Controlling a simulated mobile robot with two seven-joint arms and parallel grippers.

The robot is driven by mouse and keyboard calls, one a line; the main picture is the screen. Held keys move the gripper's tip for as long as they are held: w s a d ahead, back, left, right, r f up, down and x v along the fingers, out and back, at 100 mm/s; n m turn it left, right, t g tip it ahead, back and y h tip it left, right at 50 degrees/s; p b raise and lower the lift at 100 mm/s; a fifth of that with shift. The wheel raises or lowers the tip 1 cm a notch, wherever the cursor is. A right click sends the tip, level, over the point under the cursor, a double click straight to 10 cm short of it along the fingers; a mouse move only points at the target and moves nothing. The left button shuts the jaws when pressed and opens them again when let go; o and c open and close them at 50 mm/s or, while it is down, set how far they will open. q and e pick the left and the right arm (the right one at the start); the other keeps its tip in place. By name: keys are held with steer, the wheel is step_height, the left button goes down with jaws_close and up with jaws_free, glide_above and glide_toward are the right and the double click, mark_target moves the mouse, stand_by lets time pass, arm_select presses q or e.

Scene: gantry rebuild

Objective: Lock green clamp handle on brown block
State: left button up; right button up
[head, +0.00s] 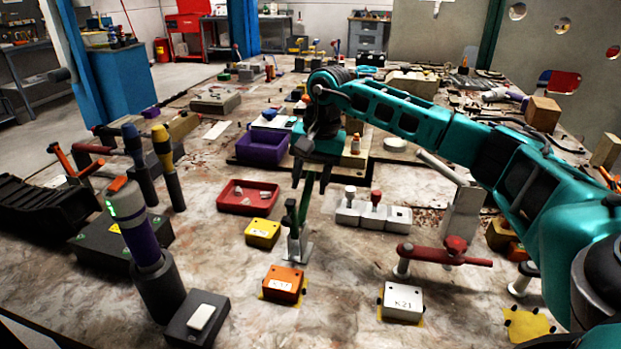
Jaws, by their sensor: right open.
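The green clamp handle (304,200) stands nearly upright on a grey metal clamp base (296,246) in the middle of the table. My right gripper (311,180) points down just above it, fingers apart. The handle's top is close to the fingertips; I cannot tell whether it lies between them. An orange block marked K17 (283,284) sits in front of the clamp. A brown block (543,113) stands far off at the right; no brown block shows clearly under the clamp. My left gripper is not in view.
A red tray (248,208) and yellow block (262,234) lie left of the clamp. A white block row with knobs (372,214), a red-handled clamp (445,255) and a white K21 block (402,302) lie right. A purple bin (262,148) stands behind.

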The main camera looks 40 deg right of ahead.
steer(key=shift+c, duration=0.4)
jaws_close()
